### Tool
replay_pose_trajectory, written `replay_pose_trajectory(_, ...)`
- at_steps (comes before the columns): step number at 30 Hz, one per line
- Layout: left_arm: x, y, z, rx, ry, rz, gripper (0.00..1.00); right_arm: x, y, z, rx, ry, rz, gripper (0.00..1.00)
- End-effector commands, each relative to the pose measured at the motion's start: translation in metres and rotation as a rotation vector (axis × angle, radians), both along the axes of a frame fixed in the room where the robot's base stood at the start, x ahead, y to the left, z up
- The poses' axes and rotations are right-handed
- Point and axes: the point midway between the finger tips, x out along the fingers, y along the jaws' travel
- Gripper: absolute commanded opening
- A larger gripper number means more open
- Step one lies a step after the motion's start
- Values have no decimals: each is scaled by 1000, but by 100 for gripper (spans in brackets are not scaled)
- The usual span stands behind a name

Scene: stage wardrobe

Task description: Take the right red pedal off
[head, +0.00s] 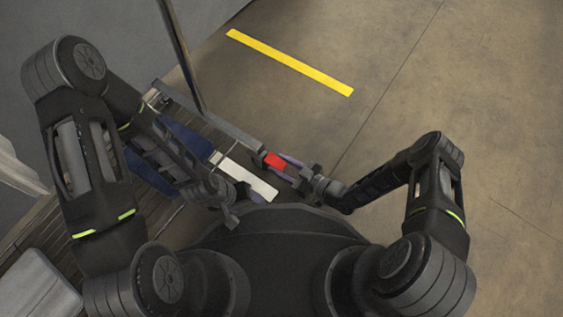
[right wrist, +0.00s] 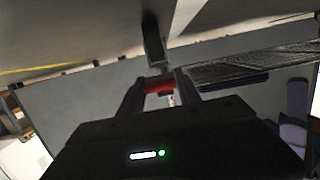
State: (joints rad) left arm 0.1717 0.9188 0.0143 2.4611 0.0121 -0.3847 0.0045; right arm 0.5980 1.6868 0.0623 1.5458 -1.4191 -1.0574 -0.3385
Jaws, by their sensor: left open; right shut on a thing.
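The red pedal (head: 274,161) is at the lower right end of a long grey bar (head: 215,121). It appears to touch the bar's end, but I cannot tell whether it is still attached. My right gripper (head: 279,167) is shut on the pedal. In the right wrist view the red pedal (right wrist: 158,86) is between the two fingers of the right gripper (right wrist: 159,90), just below the end of the dark grey bar (right wrist: 153,45). My left gripper (head: 245,207) is open and empty, low and left of the pedal, near a white strip (head: 246,179).
A thin dark post (head: 181,52) rises from the bar. Blue panels (head: 186,139) lie on a dark slatted surface, partly hidden by my left arm. A yellow strip (head: 290,62) marks the floor, which is open to the right.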

Motion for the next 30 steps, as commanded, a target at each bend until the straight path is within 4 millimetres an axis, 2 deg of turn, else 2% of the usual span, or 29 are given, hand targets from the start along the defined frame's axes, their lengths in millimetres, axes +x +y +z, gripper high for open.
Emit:
replay_pose_trajectory(1,-1,0,12,1,1,-1,62,0,0,8,-29,20,2,0)
replay_pose_trajectory(3,-3,-1,19,3,2,-2,62,0,0,9,-70,50,2,0)
replay_pose_trajectory(13,-8,-1,47,5,9,-8,62,1,2,11,-234,169,2,0)
replay_pose_trajectory(19,-9,-1,54,4,13,-10,62,1,2,9,-280,202,1,0)
replay_pose_trajectory(30,-9,-1,53,4,14,-11,62,1,2,7,-287,209,0,0)
